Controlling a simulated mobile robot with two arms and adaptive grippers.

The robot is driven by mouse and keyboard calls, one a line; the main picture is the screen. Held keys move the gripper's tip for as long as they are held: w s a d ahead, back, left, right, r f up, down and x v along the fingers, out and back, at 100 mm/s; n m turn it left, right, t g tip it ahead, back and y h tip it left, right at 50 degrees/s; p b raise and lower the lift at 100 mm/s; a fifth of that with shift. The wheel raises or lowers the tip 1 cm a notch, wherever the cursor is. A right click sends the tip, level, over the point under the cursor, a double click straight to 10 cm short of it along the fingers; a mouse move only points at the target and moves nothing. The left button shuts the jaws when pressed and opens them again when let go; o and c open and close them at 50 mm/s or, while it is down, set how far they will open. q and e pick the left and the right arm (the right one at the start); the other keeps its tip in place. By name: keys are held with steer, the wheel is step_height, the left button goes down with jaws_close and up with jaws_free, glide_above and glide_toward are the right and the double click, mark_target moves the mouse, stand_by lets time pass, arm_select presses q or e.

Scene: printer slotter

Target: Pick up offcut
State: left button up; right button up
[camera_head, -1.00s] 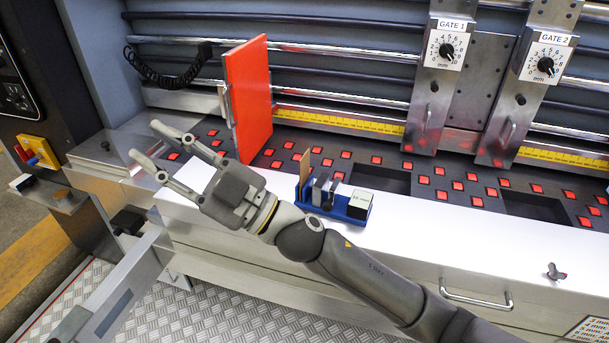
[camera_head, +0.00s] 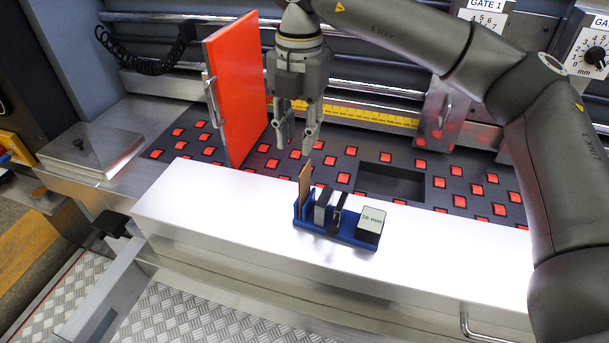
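A thin brown piece (camera_head: 305,181), which looks like the cardboard offcut, stands upright in the left end of a small blue holder (camera_head: 346,238) on the white ledge. My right gripper (camera_head: 296,147) points down just above and slightly behind this brown piece in the picture. Its two fingers are apart with nothing between them. I cannot tell whether a fingertip touches the piece's top edge. My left gripper is out of view.
The holder also carries grey and dark pieces and a block marked "16 mm" (camera_head: 371,222). An orange-red panel (camera_head: 238,90) with a handle stands behind, left of my gripper. The white ledge (camera_head: 215,205) is clear left of the holder.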

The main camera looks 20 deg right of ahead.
steer(key=p, duration=0.1)
glide_above(305, 177)
step_height(305, 177, down, 4)
step_height(305, 177, down, 6)
steer(key=shift+w+d+r+p, duration=0.1)
steer(key=shift+r+p, duration=0.05)
steer(key=shift+p, duration=1.05)
steer(key=shift+f, duration=0.25)
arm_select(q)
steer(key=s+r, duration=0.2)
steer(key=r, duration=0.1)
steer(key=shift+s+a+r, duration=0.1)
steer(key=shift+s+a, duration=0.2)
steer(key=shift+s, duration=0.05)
arm_select(e)
jaws_close()
